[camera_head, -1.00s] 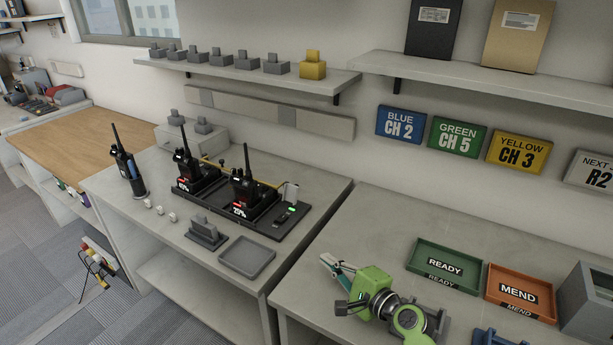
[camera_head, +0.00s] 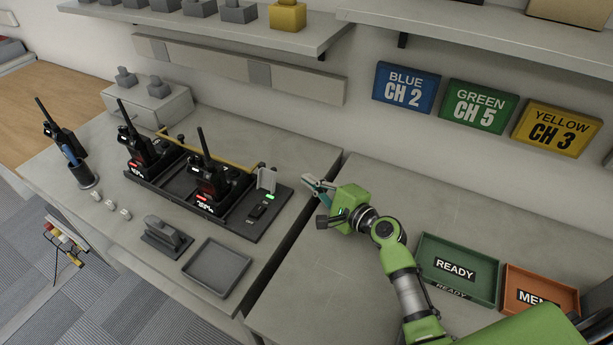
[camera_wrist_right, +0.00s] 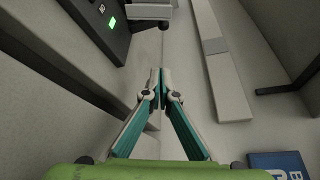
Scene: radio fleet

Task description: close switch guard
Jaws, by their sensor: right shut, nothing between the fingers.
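The switch guard (camera_head: 267,178) is a pale, clear flap standing upright at the right end of the black charger base (camera_head: 150,186). A dark switch (camera_head: 257,212) and a green lit indicator (camera_head: 270,197) sit beside it on the base. My right gripper (camera_head: 308,184) is shut and empty, in the air to the right of the guard and apart from it. In the right wrist view its fingertips (camera_wrist_right: 161,72) meet, and the green indicator (camera_wrist_right: 112,23) shows at upper left with part of the guard (camera_wrist_right: 150,12) at the top. My left gripper is not in view.
Two radios (camera_head: 207,178) stand in the charger, with a yellow bar (camera_head: 215,151) behind them. A grey tray (camera_head: 216,268) and a grey stand (camera_head: 165,236) lie in front. The READY tray (camera_head: 458,250) is on the right table.

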